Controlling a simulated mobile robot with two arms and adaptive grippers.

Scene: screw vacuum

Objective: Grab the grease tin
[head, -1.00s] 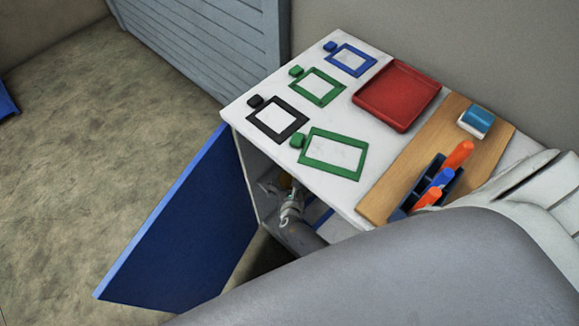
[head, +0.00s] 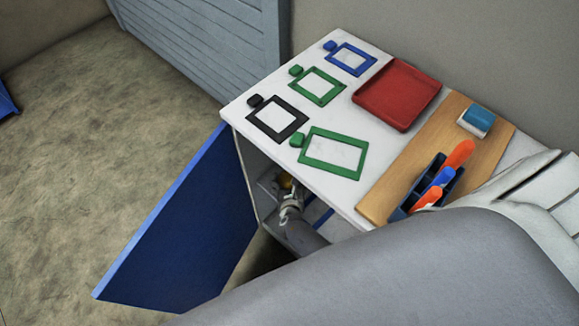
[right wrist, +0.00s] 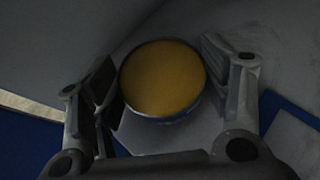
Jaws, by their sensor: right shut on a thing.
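The grease tin (right wrist: 164,80) is a round tin with a yellow-orange top and a bluish side, between the fingers in the right wrist view. My right gripper (head: 287,193) reaches into the open cabinet below the white top. In the right wrist view my right gripper (right wrist: 160,77) is shut on the tin, one finger on each side. The tin's lower part is hidden. My left gripper is out of view.
The blue cabinet door (head: 185,225) stands open to the left. On the white top (head: 345,200) are several coloured frames, a red tray (head: 397,94) and a wooden board (head: 405,180) with a dark blue holder of orange and blue tools.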

